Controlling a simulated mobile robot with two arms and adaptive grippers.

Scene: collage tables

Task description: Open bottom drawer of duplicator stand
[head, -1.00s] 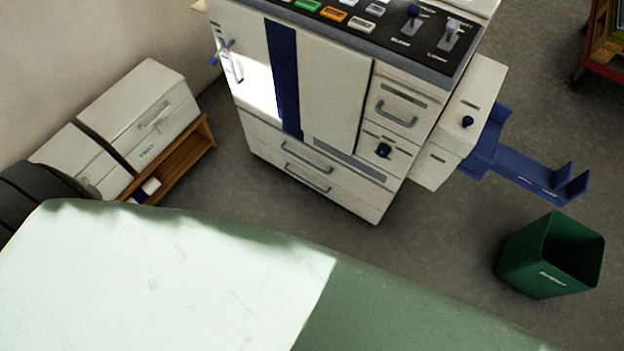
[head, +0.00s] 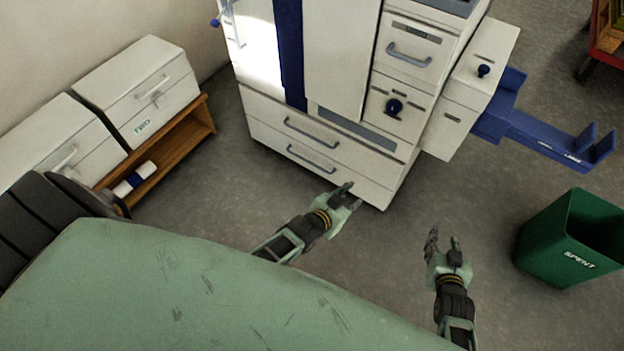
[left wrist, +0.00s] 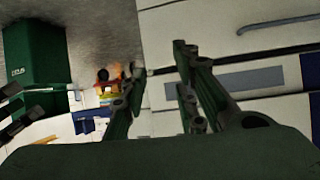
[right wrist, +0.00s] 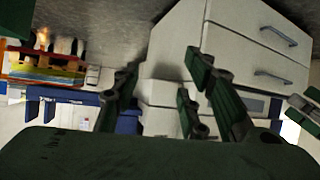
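The duplicator stand (head: 335,60) is a large white cabinet with a dark blue stripe in the head view. Two wide drawers sit at its base. The bottom drawer (head: 270,140) looks closed, with a grey bar handle (head: 312,160). The right wrist view shows two such handles, one on the bottom drawer (right wrist: 278,35). My left gripper (head: 350,194) is open and empty, apart from the stand, in front of its lower right part. My right gripper (head: 443,243) is open and empty, farther right over the floor. A handle (left wrist: 275,22) shows in the left wrist view; I cannot tell which drawer's.
A green bin (head: 560,240) stands on the floor at right. A blue tray arm (head: 545,135) sticks out from the stand's right side. White boxes (head: 145,85) sit on a wooden shelf (head: 180,150) at left. Grey floor lies clear before the stand.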

